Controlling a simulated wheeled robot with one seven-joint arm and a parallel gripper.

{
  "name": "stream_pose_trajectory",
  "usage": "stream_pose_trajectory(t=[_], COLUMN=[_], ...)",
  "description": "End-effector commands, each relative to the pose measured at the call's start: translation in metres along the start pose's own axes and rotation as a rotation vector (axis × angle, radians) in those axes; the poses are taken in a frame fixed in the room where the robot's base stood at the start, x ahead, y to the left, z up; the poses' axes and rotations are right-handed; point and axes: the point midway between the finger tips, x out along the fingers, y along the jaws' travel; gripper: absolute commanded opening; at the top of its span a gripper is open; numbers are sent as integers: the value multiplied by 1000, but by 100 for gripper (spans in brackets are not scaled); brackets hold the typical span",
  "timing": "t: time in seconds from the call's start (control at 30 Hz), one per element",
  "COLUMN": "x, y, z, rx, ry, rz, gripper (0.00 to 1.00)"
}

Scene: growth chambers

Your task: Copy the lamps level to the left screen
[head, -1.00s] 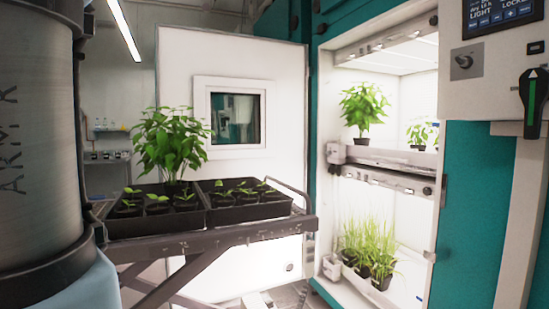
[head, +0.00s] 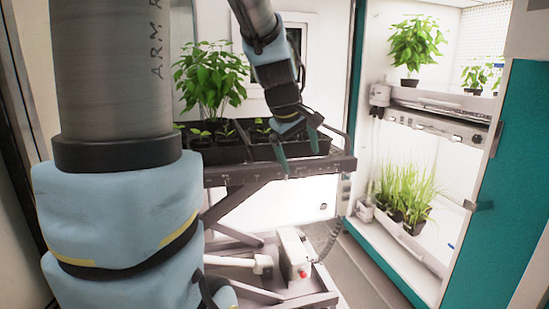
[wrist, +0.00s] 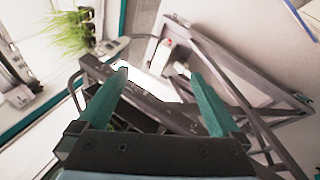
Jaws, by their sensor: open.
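My gripper (head: 299,150) hangs fingers down in the head view, in front of the black seedling tray. Its two green fingers are apart, with nothing between them. In the wrist view my gripper (wrist: 160,76) is also open and empty, with the trolley frame behind the fingers. No screen shows in either current view. The open growth chamber is at the right of the head view, with a brightly lit upper shelf (head: 440,103) and a lit lower bay. The lamps themselves are out of frame.
A trolley (head: 330,166) carries the black tray (head: 222,155) with a bushy plant and seedlings. A white box with a red button (head: 294,255) sits low on its frame. Grass pots (head: 402,190) stand in the lower bay. A teal panel (head: 500,190) borders the chamber at right.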

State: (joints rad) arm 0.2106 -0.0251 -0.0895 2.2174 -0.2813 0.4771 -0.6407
Motion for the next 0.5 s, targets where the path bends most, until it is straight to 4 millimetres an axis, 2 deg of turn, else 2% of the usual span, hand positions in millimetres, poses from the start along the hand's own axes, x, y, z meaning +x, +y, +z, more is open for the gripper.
stream_pose_trajectory(t=[0.03,0.1,0.2,0.33,0.4,0.5], x=[12,23,32,35,36,36], y=[-37,-83,-139,-187,-201,-210], z=[4,11,25,42,48,52], rx=[87,227,407,575,627,663], ry=[-14,-45,-107,-183,-210,-228], rz=[-65,-144,-230,-292,-307,-316], gripper=[100,100,100,100,100,100])
